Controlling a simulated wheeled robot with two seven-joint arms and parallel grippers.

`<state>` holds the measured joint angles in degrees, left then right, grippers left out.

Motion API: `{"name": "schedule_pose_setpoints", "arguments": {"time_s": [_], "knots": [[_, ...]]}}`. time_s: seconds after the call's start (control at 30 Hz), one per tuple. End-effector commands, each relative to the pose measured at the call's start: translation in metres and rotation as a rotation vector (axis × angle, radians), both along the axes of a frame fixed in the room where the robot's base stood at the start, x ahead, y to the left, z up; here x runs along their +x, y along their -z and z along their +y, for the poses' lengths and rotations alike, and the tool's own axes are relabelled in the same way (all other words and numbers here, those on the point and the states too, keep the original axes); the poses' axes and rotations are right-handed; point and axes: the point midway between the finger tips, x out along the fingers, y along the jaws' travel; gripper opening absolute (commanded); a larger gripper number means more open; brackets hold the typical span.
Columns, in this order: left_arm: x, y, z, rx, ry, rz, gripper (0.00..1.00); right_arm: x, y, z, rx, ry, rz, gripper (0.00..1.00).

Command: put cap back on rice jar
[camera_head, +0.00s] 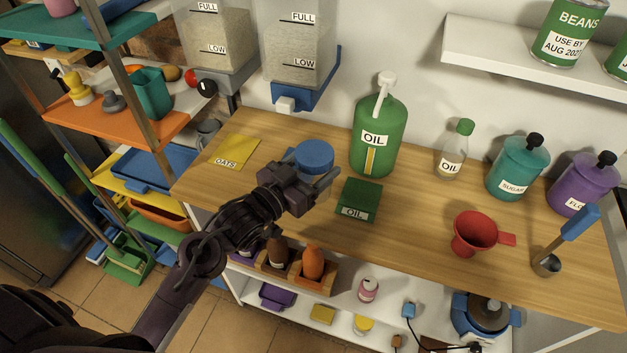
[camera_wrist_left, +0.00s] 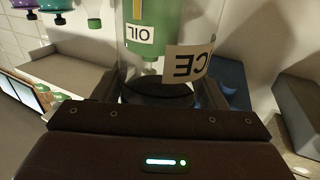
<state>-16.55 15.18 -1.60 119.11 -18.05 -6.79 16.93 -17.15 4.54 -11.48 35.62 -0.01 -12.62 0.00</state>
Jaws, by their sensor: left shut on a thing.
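The blue cap (camera_head: 316,153) lies flat, level with my left gripper (camera_head: 318,178), near the back of the wooden counter. The gripper is shut on it. In the left wrist view the cap (camera_wrist_left: 155,93) is a dark shape between the two fingers. The clear rice jar shows there upside down, with part of its white label (camera_wrist_left: 188,64) readable. The cap is at the jar's mouth end; I cannot tell whether it is seated. In the head view the gripper hides most of the jar. My right gripper is not in view.
A yellow oats packet (camera_head: 236,151) lies to the left. A red funnel (camera_head: 474,231) stands farther right. The counter's front middle (camera_head: 390,240) is clear.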

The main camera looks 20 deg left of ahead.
Motion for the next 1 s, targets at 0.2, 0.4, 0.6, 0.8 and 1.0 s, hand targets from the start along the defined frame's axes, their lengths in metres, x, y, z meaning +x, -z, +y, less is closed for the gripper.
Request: {"name": "schedule_pose_setpoints", "arguments": {"time_s": [0.2, 0.4, 0.6, 0.8, 1.0], "knots": [[0.0, 0.007, 0.0, 0.0, 0.0, -0.002, 0.02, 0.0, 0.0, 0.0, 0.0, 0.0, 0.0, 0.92], [0.0, 0.008, 0.0, 0.0, 0.0, -0.001, 0.02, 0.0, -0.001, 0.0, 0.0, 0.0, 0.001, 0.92], [0.0, 0.037, 0.0, -0.001, -0.001, 0.002, 0.02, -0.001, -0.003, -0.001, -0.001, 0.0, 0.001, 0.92], [0.0, 0.05, 0.0, 0.0, 0.0, -0.003, 0.02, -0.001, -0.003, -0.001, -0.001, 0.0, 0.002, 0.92], [0.0, 0.05, 0.0, 0.0, 0.0, -0.003, 0.02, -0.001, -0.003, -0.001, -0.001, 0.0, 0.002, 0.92]]}}
